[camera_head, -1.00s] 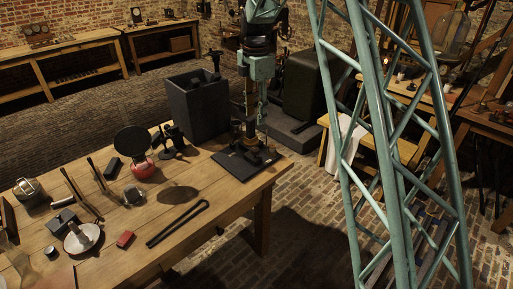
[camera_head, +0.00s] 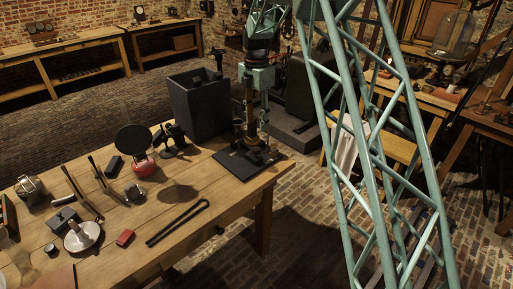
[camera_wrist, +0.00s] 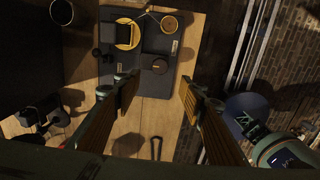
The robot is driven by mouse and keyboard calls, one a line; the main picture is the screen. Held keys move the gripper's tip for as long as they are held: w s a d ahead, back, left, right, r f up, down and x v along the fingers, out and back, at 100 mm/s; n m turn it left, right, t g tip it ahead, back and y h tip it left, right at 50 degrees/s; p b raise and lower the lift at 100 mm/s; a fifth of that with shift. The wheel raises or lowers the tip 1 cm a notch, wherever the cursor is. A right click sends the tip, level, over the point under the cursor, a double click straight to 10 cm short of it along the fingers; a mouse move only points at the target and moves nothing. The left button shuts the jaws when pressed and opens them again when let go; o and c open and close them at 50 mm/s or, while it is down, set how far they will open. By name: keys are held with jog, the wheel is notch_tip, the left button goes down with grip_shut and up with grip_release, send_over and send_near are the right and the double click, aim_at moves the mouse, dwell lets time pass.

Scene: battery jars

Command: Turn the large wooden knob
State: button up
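A second, lighter round brown piece (camera_wrist: 168,23) is further up the same plate. My gripper (camera_wrist: 160,86) is open and empty, its two wood-coloured fingers apart. The fingertips show below the knob in the picture, one on each side; their height above it is hard to judge. In the head view the base plate (camera_head: 234,165) lies at the table's right end, and the knob cannot be made out there.
A dark open box (camera_head: 197,108) stands behind the plate. Black tongs (camera_head: 178,224), a red-based round black fan-like device (camera_head: 143,168) and a small red block (camera_head: 125,238) lie on the wooden table (camera_head: 205,242).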

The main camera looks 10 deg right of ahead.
aim_at(257, 148)
jog(key=shift+f+b, duration=1.15)
jog(key=shift+f, duration=5.7)
jog(key=shift+c, duration=0.4)
jog(key=c, duration=0.8)
